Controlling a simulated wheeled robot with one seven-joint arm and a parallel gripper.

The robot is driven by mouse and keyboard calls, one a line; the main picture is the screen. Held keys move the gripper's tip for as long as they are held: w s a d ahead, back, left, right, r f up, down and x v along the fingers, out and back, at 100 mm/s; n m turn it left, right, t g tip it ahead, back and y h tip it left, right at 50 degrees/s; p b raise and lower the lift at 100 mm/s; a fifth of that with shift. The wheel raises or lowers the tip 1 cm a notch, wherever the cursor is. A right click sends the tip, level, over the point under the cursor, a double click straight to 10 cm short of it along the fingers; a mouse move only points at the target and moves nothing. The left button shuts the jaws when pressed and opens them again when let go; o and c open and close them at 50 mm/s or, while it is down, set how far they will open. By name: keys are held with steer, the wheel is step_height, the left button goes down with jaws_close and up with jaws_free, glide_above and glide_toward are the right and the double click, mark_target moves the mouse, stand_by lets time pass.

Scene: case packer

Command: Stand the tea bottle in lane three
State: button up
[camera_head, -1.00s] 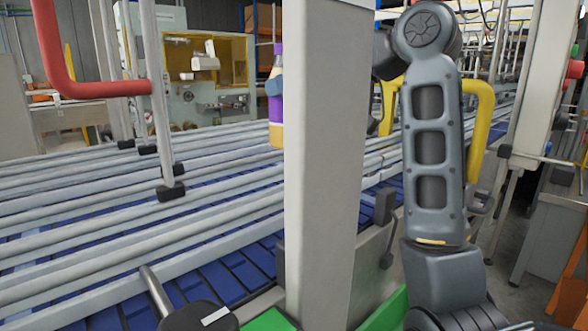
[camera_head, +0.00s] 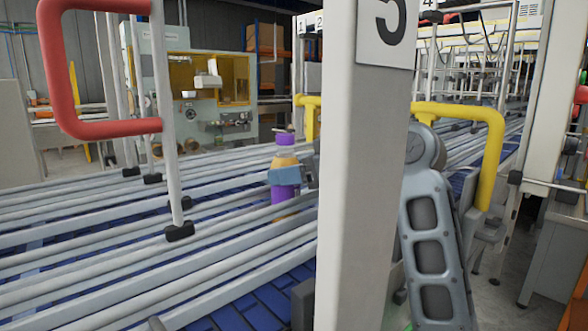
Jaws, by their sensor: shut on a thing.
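The tea bottle (camera_head: 286,190) is purple with an orange band near its top and a purple cap. It is upright, beside the left edge of the grey post, among the conveyor's lane rails (camera_head: 230,230). My gripper (camera_head: 287,174) is shut on the upper part of the bottle, with a blue-grey finger across its front. The bottle's base is low between the rails; I cannot tell whether it touches the blue belt. The post hides most of my wrist and forearm.
The grey post (camera_head: 365,180) with a "5" sign stands close in front of my arm. A red tubular handle (camera_head: 105,128) and a vertical rod are at left. A yellow tubular guard (camera_head: 470,115) is at right. Blue belts (camera_head: 265,300) run between the rails.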

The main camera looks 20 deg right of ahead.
steer(key=shift+f, duration=0.15)
steer(key=o, duration=1.3)
steer(key=shift+c, duration=0.2)
steer(key=v, duration=1.2)
